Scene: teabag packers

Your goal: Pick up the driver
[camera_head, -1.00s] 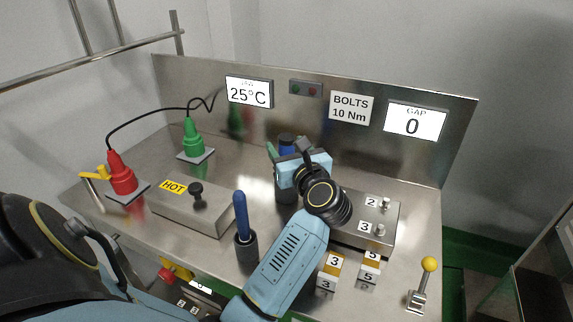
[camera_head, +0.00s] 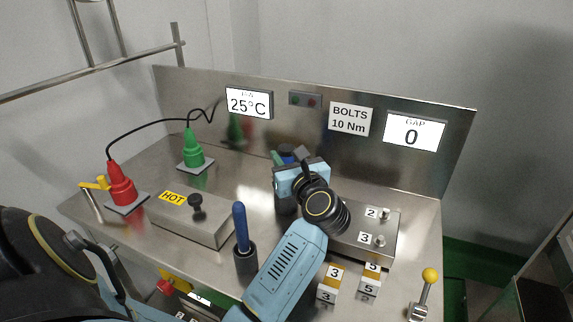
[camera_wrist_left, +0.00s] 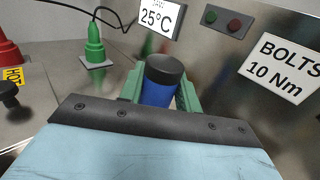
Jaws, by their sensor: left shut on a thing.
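The driver, a blue cylinder with a dark cap, shows between the green fingers in the left wrist view (camera_wrist_left: 160,80). In the head view its top (camera_head: 286,151) shows just beyond my left gripper (camera_head: 283,160). The left gripper's fingers, also in the left wrist view (camera_wrist_left: 160,95), are shut on the driver from both sides. The driver looks upright. Its lower part is hidden by my gripper and wrist, so I cannot tell whether it stands in a holder. My right gripper is not in view.
A blue-handled tool (camera_head: 240,227) stands in a black holder (camera_head: 245,258) at the front. A block marked HOT (camera_head: 190,220), red (camera_head: 121,184) and green (camera_head: 193,149) plugs stand left. A steel block (camera_head: 372,240) with knobs, numbered blocks and a yellow-knobbed lever (camera_head: 430,276) stand right.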

